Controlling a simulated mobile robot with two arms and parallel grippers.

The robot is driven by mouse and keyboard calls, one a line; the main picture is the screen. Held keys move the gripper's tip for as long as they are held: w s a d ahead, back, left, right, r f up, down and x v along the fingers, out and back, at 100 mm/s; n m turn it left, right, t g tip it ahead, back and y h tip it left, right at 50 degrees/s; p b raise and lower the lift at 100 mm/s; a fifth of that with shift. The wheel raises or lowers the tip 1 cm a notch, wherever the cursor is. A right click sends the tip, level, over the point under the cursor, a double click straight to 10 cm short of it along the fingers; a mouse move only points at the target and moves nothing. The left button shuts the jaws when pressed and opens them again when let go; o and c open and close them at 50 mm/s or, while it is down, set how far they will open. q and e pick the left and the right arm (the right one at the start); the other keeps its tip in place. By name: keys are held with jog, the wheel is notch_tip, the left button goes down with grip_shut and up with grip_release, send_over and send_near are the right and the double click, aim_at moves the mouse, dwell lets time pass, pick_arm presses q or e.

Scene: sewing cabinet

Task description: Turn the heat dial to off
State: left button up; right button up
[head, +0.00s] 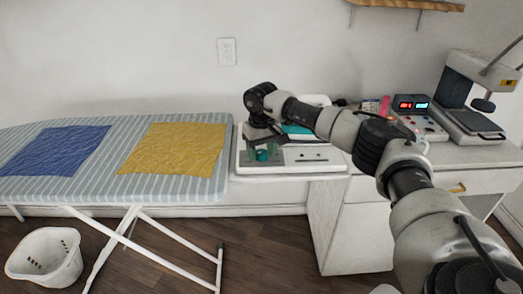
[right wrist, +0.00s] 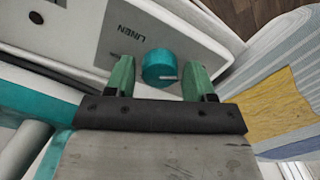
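The teal heat dial (right wrist: 158,66) sits on a grey panel (right wrist: 116,35) marked LINEN in the right wrist view. A pale pointer mark shows on the dial's lower right edge. My right gripper (right wrist: 160,76) is open, its green fingers on either side of the dial, with a visible gap at each side. Whether the fingertips reach down around the dial I cannot tell. In the head view the dial (head: 262,156) shows small below my right gripper (head: 261,150), at the front of a white appliance (head: 318,168). My left gripper is not in view.
A striped ironing board (head: 122,188) with blue cloth (head: 55,150) and yellow cloth (head: 172,148) stands at the left. A white cabinet (head: 355,240) is at the right, with a red-and-blue display unit (head: 411,104) and a press (head: 470,95) on top. A white basket (head: 45,258) is on the floor.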

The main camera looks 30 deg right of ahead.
aim_at(262, 152)
jog(key=shift+o, duration=0.6)
notch_tip(262, 152, up, 11)
jog(key=shift+f, duration=0.1)
dwell(0.4)
